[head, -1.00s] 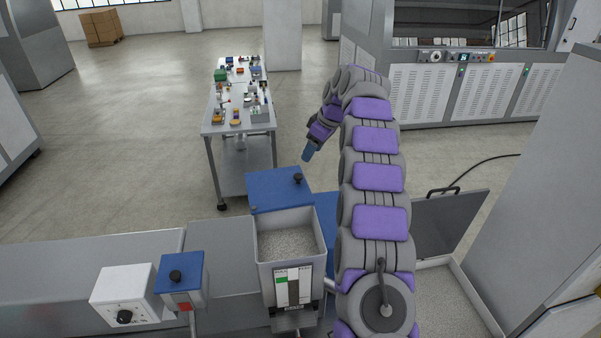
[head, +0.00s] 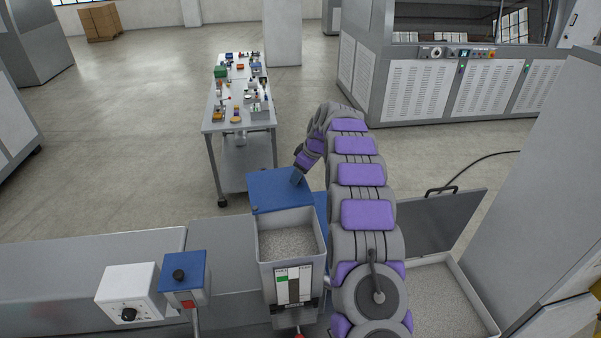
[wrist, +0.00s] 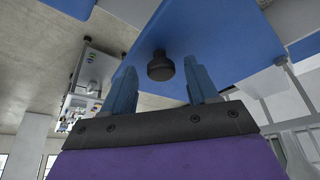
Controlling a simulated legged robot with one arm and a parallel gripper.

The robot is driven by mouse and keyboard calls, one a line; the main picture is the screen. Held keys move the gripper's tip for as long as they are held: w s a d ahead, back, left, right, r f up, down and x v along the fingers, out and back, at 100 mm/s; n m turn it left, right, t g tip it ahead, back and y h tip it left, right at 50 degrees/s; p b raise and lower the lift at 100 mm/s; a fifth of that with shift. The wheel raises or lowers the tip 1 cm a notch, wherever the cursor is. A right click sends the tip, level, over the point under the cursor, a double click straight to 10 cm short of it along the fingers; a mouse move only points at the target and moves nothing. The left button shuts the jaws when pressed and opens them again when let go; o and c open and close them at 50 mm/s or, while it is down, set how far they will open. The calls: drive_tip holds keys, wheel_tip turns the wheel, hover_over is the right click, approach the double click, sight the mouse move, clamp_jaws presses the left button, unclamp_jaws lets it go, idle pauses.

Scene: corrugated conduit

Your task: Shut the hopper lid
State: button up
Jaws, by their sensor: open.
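The hopper (head: 290,268) is a grey bin filled with pale granules, with a gauge plate on its front. Its blue lid (head: 270,191) stands raised and tipped back at the hopper's rear edge, leaving the granules uncovered. My gripper (head: 297,180) is at the lid's upper right part and hides the lid's knob in the head view. In the wrist view, the black knob (wrist: 160,66) shows on the blue lid (wrist: 190,40), and my gripper (wrist: 159,84) is open with its two blue fingers on either side below it. I cannot tell whether the fingers touch the lid.
A smaller blue-lidded box (head: 183,275) and a white dial box (head: 130,292) stand left of the hopper. An open bin (head: 448,300) of granules is at the right, with its grey lid (head: 432,218) raised. A cluttered cart (head: 240,122) stands behind.

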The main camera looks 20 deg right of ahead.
clamp_jaws()
idle(0.4)
